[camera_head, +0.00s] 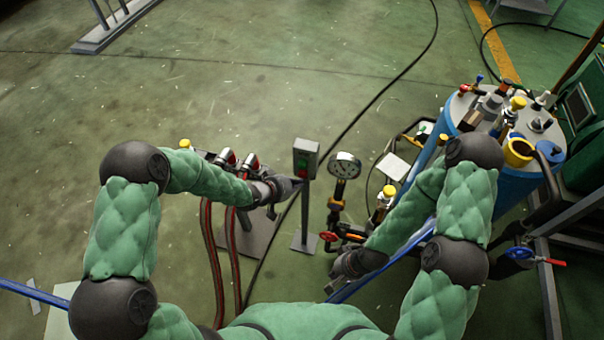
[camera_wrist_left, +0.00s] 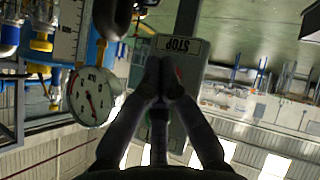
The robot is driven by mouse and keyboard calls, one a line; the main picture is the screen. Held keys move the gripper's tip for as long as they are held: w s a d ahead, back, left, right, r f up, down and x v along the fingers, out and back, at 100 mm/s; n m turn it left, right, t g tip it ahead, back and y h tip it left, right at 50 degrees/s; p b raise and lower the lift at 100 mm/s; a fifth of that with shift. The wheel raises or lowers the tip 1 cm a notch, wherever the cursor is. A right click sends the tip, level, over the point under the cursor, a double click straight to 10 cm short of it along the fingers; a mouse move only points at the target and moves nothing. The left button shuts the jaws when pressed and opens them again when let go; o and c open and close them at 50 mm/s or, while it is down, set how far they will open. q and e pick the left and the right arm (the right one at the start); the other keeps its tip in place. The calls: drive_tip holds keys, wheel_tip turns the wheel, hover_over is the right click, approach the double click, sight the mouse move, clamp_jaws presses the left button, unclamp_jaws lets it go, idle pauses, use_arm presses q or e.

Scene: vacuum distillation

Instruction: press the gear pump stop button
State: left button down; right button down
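The gear pump button box (camera_head: 305,158) is a grey box on a thin post, with a green spot on its upper face in the head view. In the left wrist view the box (camera_wrist_left: 178,112) appears upside down with a STOP label (camera_wrist_left: 178,45). A bit of a red button (camera_wrist_left: 179,73) shows beside my fingertips; the rest is hidden. My left gripper (camera_head: 297,183) is shut and empty in front of the box; its fingertips (camera_wrist_left: 164,65) overlap the button area. I cannot tell whether they touch. My right gripper (camera_head: 338,276) is low, its fingers unclear.
A round pressure gauge (camera_head: 344,166) on a pipe with a red valve handle (camera_head: 328,236) stands just right of the box. A blue tank (camera_head: 520,185) with fittings stands further right. Red hoses (camera_head: 209,245) run below my left forearm. Open green floor lies beyond.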

use_arm(q)
drive_tip(key=shift+w, duration=0.15)
drive_tip(key=shift+w+d, duration=0.1)
drive_tip(key=shift+w, duration=0.35)
idle(0.5)
drive_tip(key=shift+s, duration=0.1)
drive_tip(key=shift+s+p, duration=0.3)
drive_tip(key=shift+s, duration=0.2)
drive_tip(key=shift+s, duration=0.1)
drive_tip(key=s, duration=0.2)
drive_tip(key=s+a, duration=0.1)
drive_tip(key=s+p, duration=0.1)
drive_tip(key=s, duration=0.1)
drive_tip(key=shift+s+a, duration=0.35)
drive_tip(key=shift+a, duration=0.05)
idle(0.8)
